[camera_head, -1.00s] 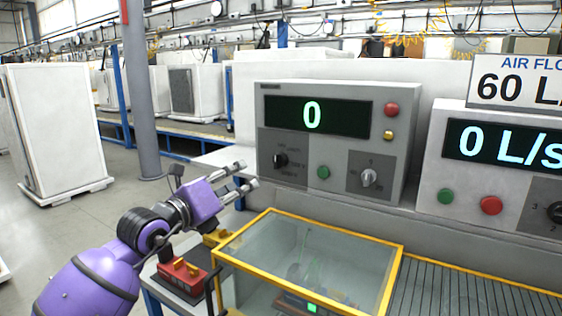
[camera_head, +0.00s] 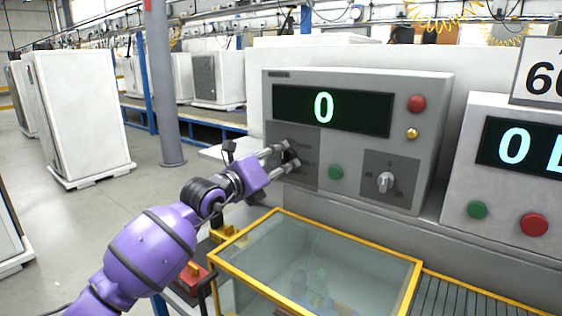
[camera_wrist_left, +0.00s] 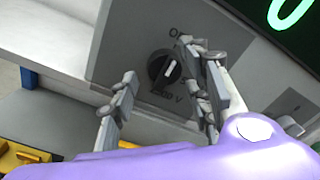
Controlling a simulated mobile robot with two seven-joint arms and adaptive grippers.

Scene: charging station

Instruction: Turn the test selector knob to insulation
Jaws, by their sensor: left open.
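The grey test unit (camera_head: 432,140) carries two knobs, and I cannot read which is the test selector. The black knob (camera_head: 293,158) on the left panel is partly hidden by my left gripper (camera_head: 279,159). In the left wrist view the black knob (camera_wrist_left: 164,68) has a light pointer line tilted up and right, with partly readable "O" and "0 V" labels. The open left gripper (camera_wrist_left: 163,72) has its fingers on either side of this knob; contact cannot be told. The silver knob (camera_head: 385,182) on the right panel stands free, its pointer roughly upright. The right gripper is not in view.
The unit's display (camera_head: 335,110) reads 0. A green button (camera_head: 336,173) sits between the panels; red (camera_head: 416,103) and amber (camera_head: 412,133) buttons are at upper right. A yellow-framed glass box (camera_head: 320,265) stands below. A second display unit (camera_head: 480,180) is at right.

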